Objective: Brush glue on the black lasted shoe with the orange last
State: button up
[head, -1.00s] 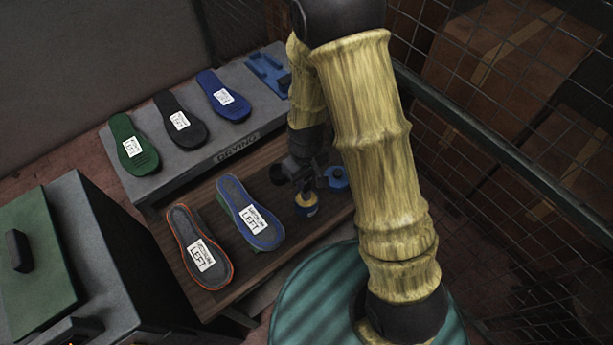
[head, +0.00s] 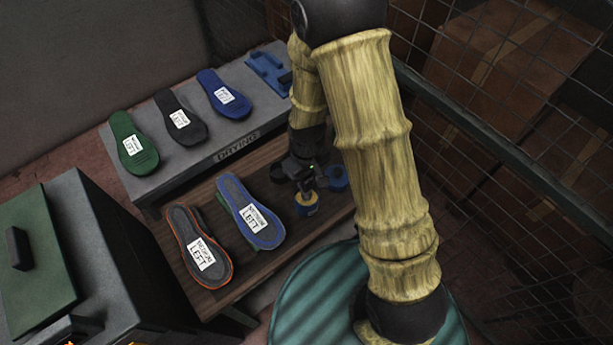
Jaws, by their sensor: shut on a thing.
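The black lasted shoe (head: 185,225) lies sole up on the wooden bench, with an orange rim around it and a white label reading LEFT. My gripper (head: 306,186) points down at the bench's right part, well to the right of this shoe. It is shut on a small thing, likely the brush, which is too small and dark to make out.
A blue lasted shoe with a green edge (head: 262,237) lies between the black one and my gripper. A blue round container (head: 337,176) stands beside the gripper. Behind, a grey DRYING shelf (head: 190,160) holds green, black and blue soles. A grey cabinet (head: 110,250) stands at left; wire mesh at right.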

jog(key=shift+s+f, duration=0.1)
jog(key=shift+f, duration=0.25)
dwell(1.3)
jog(key=shift+r+p, duration=2.6)
jog(key=shift+r, duration=1)
jog(key=shift+f, duration=0.1)
